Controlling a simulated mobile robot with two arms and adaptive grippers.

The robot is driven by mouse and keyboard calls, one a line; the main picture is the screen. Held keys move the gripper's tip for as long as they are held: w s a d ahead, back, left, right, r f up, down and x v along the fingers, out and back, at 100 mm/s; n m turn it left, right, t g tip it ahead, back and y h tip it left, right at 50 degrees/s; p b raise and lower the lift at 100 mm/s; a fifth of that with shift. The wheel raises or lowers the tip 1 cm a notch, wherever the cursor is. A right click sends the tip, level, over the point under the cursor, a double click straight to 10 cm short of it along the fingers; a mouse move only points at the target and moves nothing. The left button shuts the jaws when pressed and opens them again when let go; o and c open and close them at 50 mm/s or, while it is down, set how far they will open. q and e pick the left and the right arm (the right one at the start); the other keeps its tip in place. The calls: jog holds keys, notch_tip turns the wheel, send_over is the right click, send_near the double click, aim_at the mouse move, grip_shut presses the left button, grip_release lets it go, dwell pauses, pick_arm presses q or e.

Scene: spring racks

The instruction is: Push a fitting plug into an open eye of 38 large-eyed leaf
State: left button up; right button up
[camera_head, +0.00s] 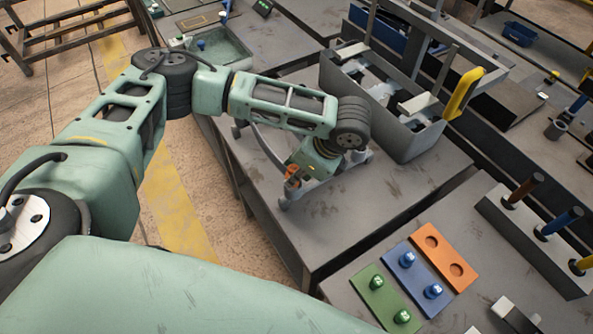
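My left gripper (298,180) is low over the near table, at the near end of a dark curved leaf (268,148) on a grey stand. A small orange piece (291,172) shows at the fingertips beside that leaf end; I cannot tell whether it is held or sits in the eye. The wrist hides the fingers. On the front table lie a green plate (386,303) with two green plugs (376,282), a blue plate (416,277) with two blue plugs (406,260), and an orange plate (444,256) with two empty holes. My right gripper is out of view.
A shallow tray (240,60) is at the back left. A rack with coloured rods (520,235) is at right. The table (385,205) between is clear.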

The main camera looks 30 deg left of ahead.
pick_arm(q)
jog(key=shift+f, duration=0.95)
jog(key=o, duration=1.1)
jog(key=shift+o, duration=0.5)
jog(key=o, duration=0.4)
notch_tip(320, 180, up, 5)
jog(key=p, duration=0.5)
jog(key=shift+f, duration=0.15)
jog(key=shift+r+p, duration=0.55)
jog(key=shift+r, duration=0.6)
